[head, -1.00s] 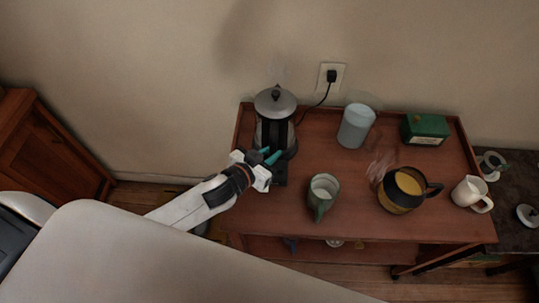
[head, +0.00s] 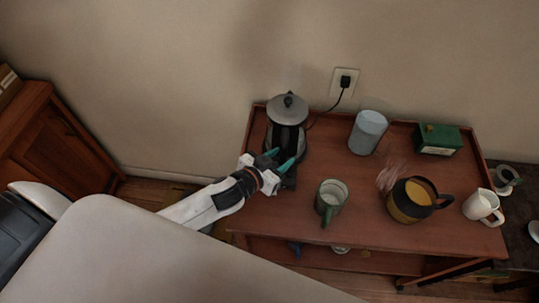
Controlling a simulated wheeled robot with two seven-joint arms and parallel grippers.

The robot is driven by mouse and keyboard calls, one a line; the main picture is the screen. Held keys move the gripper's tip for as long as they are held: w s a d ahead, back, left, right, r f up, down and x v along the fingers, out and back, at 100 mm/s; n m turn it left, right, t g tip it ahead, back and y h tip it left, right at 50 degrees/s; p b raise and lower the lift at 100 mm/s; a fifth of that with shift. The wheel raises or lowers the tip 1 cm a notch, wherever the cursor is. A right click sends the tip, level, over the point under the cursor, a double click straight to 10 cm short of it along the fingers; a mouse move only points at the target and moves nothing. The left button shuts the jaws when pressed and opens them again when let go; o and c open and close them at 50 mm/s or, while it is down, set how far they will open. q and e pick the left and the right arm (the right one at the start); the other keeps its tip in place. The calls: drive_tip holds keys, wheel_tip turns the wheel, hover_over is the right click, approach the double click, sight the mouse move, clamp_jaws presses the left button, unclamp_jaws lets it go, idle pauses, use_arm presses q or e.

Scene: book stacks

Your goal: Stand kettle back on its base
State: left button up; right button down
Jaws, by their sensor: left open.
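The kettle (head: 288,108), with a grey lid and dark body, stands upright at the back left of the wooden cart top. A dark cord runs from beside it to the wall socket. Its base is mostly hidden under it and behind my gripper; I cannot tell how it is seated. My left gripper (head: 279,160) is open, with teal fingertips at the near side of the kettle's lower body. Whether the fingers touch it I cannot tell. My right gripper is not in view.
On the cart (head: 350,225) stand a grey-blue canister (head: 368,132), a green box (head: 438,139), a green mug (head: 330,198), a yellow-and-black pot (head: 408,204) and a white mug (head: 482,207). A wall socket (head: 345,82) is behind. A wooden cabinet (head: 55,140) stands at left.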

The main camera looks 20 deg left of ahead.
use_arm(q)
drive_tip(key=b+v, duration=0.1)
drive_tip(key=v, duration=1.1)
